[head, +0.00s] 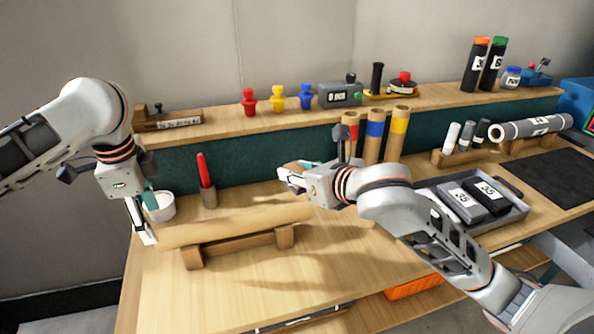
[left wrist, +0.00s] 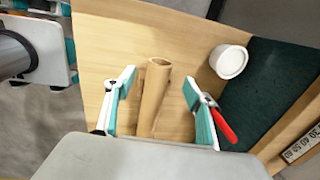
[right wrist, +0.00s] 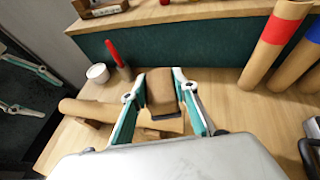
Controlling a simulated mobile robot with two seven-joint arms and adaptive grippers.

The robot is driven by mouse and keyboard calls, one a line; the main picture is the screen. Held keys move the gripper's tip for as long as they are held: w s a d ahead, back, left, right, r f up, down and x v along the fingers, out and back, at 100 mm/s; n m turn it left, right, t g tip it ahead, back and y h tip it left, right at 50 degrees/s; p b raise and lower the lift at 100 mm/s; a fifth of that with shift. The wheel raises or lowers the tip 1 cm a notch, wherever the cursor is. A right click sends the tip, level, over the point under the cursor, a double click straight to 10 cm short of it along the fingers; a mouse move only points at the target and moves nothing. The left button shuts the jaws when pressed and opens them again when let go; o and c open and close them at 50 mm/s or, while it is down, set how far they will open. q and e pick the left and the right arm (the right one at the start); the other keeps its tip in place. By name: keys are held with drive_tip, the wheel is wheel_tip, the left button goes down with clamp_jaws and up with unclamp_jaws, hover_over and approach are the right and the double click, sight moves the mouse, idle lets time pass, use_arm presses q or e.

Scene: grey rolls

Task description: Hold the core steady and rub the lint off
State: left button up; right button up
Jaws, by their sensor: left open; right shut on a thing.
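The core (head: 235,225) is a plain tan cardboard tube lying across a wooden cradle (head: 193,257). No lint can be made out on it. My left gripper (head: 148,215) is open at the core's left end; in the left wrist view the core (left wrist: 153,95) lies between its spread fingers, seemingly untouched. My right gripper (head: 287,176) is shut on a brown block (right wrist: 160,88) with a dark lower edge, held above the bench near the core's right end. In the right wrist view the core (right wrist: 88,110) lies to the left of the block, apart from it.
A white cup (head: 160,207) and a red pen in a wooden holder (head: 209,196) stand behind the core. Upright banded tubes (head: 373,140) stand at the back middle. The bench before the cradle is clear.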

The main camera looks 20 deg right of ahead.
sight(158, 234)
use_arm(q)
drive_tip(key=shift+w+f, duration=0.2)
drive_tip(key=shift+f, duration=1.5)
drive_tip(key=shift+w+f, duration=0.2)
drive_tip(key=shift+f, duration=1.5)
drive_tip(key=c, duration=1.3)
